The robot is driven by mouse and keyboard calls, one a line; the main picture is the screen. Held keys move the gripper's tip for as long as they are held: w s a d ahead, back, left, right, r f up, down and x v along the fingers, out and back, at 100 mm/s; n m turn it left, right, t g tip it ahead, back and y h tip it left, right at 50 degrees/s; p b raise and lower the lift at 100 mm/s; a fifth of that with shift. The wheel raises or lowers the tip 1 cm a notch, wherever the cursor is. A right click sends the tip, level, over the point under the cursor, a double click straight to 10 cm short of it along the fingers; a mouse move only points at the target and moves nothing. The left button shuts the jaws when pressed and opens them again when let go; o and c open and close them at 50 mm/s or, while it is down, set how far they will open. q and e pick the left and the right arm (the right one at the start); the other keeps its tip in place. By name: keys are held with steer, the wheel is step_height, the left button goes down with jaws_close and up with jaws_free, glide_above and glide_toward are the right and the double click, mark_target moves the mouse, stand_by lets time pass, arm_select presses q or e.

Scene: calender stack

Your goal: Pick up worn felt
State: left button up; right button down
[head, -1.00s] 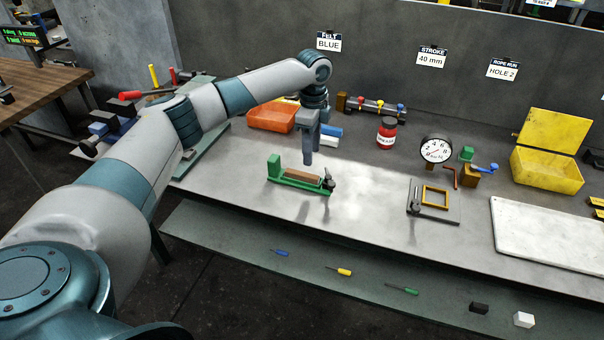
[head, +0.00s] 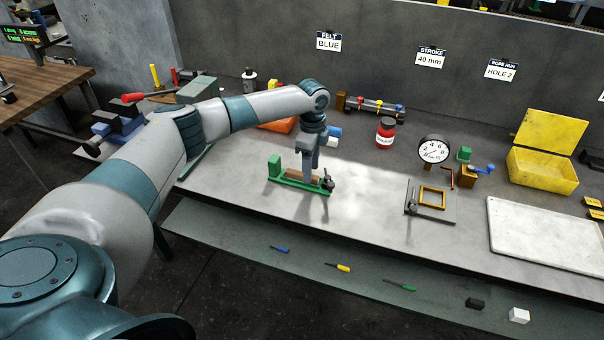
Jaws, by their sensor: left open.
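A brown strip (head: 292,174), which looks like the worn felt, lies in a green holder (head: 274,168) on the grey bench. The holder has a tall green end block on the left and a dark clamp-like part (head: 327,182) on the right. My left gripper (head: 308,176) points down over the right part of the strip, with its fingertips at about the strip's height. It is open and hides part of the strip. Whether the fingers touch the strip cannot be told. My right gripper is not in view.
An orange bin (head: 278,125) is partly hidden behind my left arm. A red jar (head: 385,133), a dial gauge (head: 433,150), a yellow-framed fixture (head: 432,197), an open yellow box (head: 543,168) and a white tray (head: 535,240) stand to the right. The bench front near the holder is clear.

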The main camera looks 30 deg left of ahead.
arm_select(q)
steer(key=shift+f, duration=0.95)
jaws_close()
